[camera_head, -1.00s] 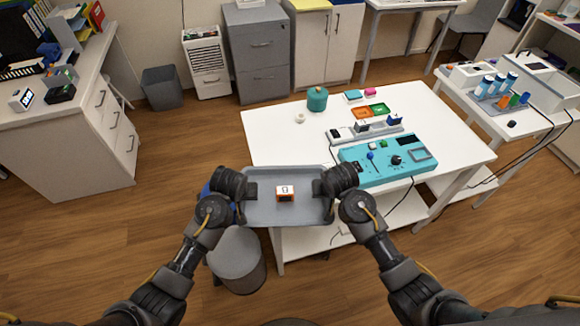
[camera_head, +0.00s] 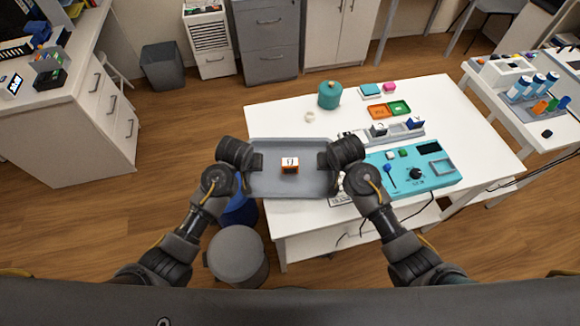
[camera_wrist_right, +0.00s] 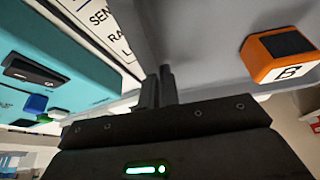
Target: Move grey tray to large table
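The grey tray (camera_head: 290,188) is held roughly level in front of me, over the near left part of the large white table (camera_head: 280,120). A small orange and white cube (camera_head: 290,166) with a marking sits on the tray. My left gripper (camera_head: 256,161) is shut on the tray's left side. My right gripper (camera_head: 323,161) is shut on its right side. In the right wrist view the fingers (camera_wrist_right: 160,86) meet the tray wall (camera_wrist_right: 195,35), and the cube (camera_wrist_right: 278,57) shows beyond. Whether the tray touches the tabletop cannot be told.
A turquoise control panel (camera_head: 432,178) lies right of the tray. A teal canister (camera_head: 329,95), a white ring (camera_head: 310,116), orange and green trays (camera_head: 390,109) and a grey rack (camera_head: 405,133) stand farther back. A grey bin (camera_head: 237,255) stands on the floor at the near left.

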